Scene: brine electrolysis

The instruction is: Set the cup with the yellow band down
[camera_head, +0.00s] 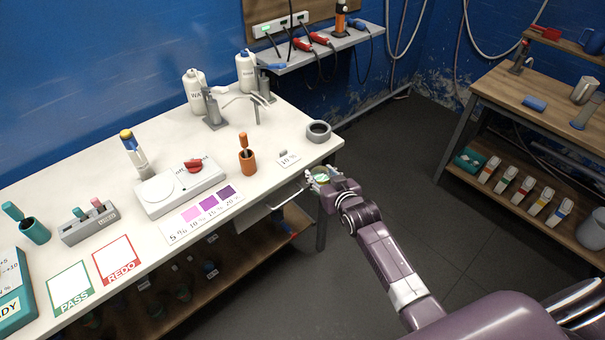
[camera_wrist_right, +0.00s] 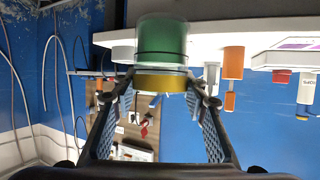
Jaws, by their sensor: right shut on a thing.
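My right gripper (camera_head: 321,177) is shut on the cup with the yellow band, out past the white table's front right corner in the head view. Only a small pale green part of the cup (camera_head: 322,178) shows there. In the right wrist view the cup (camera_wrist_right: 162,42) is green with dark lines, and its yellow band (camera_wrist_right: 160,83) sits between the fingertips. That view appears upside down. The cup is clear of the table in the head view, and I see nothing under it. My left gripper is not in view.
The white table (camera_head: 105,190) holds a grey ring (camera_head: 318,131), an orange pot (camera_head: 248,161), a stirrer plate (camera_head: 165,192), a purple colour chart (camera_head: 206,210) and PASS (camera_head: 71,288) and REDO (camera_head: 117,259) cards. A wooden bench (camera_head: 490,82) stands at right.

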